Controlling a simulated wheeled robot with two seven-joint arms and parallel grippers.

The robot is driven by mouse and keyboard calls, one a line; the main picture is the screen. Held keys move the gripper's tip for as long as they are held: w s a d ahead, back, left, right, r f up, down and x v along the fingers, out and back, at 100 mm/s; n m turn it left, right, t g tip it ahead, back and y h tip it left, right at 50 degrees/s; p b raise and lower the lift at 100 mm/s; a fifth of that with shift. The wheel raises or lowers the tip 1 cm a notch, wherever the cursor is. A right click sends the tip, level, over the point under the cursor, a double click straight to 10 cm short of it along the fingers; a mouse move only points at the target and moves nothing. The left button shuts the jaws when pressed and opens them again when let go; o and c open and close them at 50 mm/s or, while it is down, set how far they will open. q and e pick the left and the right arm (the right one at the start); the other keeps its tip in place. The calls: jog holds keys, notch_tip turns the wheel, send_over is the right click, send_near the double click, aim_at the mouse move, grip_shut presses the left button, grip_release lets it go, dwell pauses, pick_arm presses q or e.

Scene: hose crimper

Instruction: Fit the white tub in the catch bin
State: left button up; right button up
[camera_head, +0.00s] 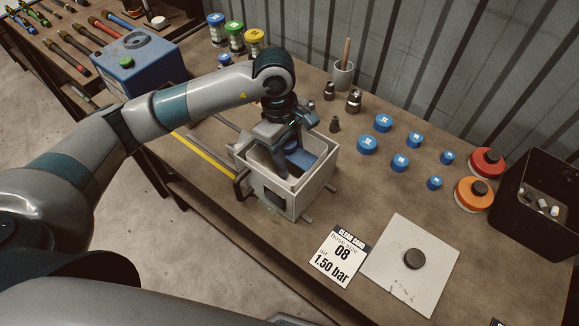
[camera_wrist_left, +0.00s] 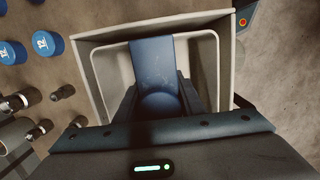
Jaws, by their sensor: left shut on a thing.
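The catch bin (camera_head: 278,200) is a pale box with a dark handle on its left side, standing on the workbench. It surrounds the tub in the left wrist view, where its rim (camera_wrist_left: 88,75) shows. The white tub (camera_wrist_left: 206,60), with a rounded rim, sits inside the bin walls. A blue strap-like piece (camera_wrist_left: 152,60) spans the tub and also shows in the head view (camera_head: 302,157). My left gripper (camera_head: 284,150) points down into the bin, shut on this blue piece. The tub's bottom is hidden. My right gripper is not in view.
Several blue caps (camera_head: 382,123) and dark metal fittings (camera_head: 353,101) lie right of the bin. A card (camera_head: 338,259) and a pale plate (camera_head: 398,285) lie in front. A blue machine (camera_head: 140,65) stands left; a black box (camera_head: 535,190) stands right.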

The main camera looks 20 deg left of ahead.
aim_at(290, 171)
pick_arm(q)
jog(key=shift+f+p, duration=0.85)
jog(key=shift+f, duration=1.05)
jog(key=shift+f, duration=0.15)
jog(key=o, duration=1.1)
jog(key=shift+r, duration=0.25)
